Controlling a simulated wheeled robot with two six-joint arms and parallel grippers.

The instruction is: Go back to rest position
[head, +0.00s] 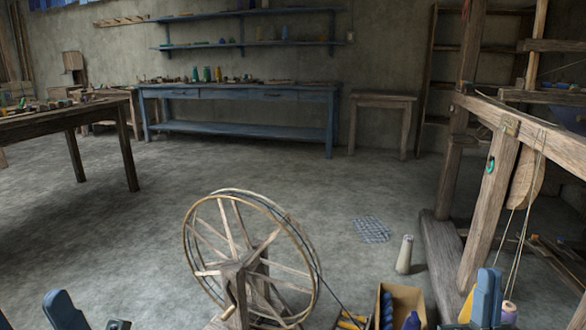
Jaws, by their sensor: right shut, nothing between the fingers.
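My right gripper (488,296) shows at the bottom right as upright blue fingers, shut with nothing between them. It is in front of the loom's lower frame and to the right of a box of spools. My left gripper (66,311) shows only in part at the bottom left edge, as a blue piece. Most of it is cut off by the frame, so its jaws cannot be judged. No object is seen in it.
A wooden spinning wheel (248,262) stands at the bottom middle. A cardboard box (408,299) with blue spools and a pale cone (404,254) are to its right. The wooden loom (492,205) fills the right side.

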